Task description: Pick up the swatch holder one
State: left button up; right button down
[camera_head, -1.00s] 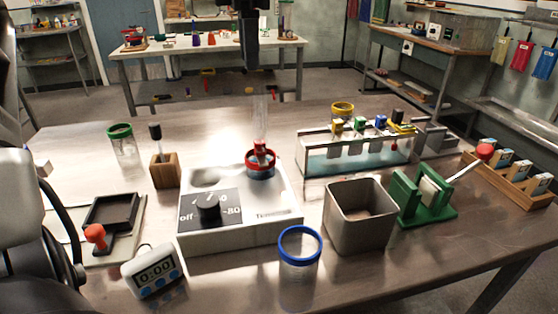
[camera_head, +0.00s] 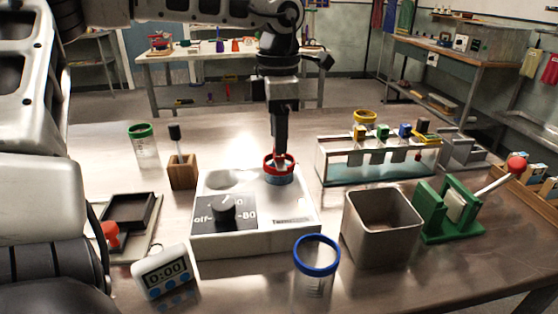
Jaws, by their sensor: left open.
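No label shows which is holder one. My left gripper (camera_head: 281,158) points down over the red-rimmed container (camera_head: 279,178) on the white heater (camera_head: 255,240), left of the tank. It is open; its dark fingers reach the container's mouth and hide part of it. Whether they touch anything inside cannot be told. My right gripper is not in view.
A metal bin (camera_head: 381,232) and a green press (camera_head: 447,215) stand in front of the tank. A blue-rimmed jar (camera_head: 317,262), a timer (camera_head: 164,274) and a wooden block (camera_head: 183,172) surround the heater. Bare tabletop lies behind the heater.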

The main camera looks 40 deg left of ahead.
aim_at(279, 168)
pick_arm(q)
jog(key=shift+f, duration=1.4)
grip_shut()
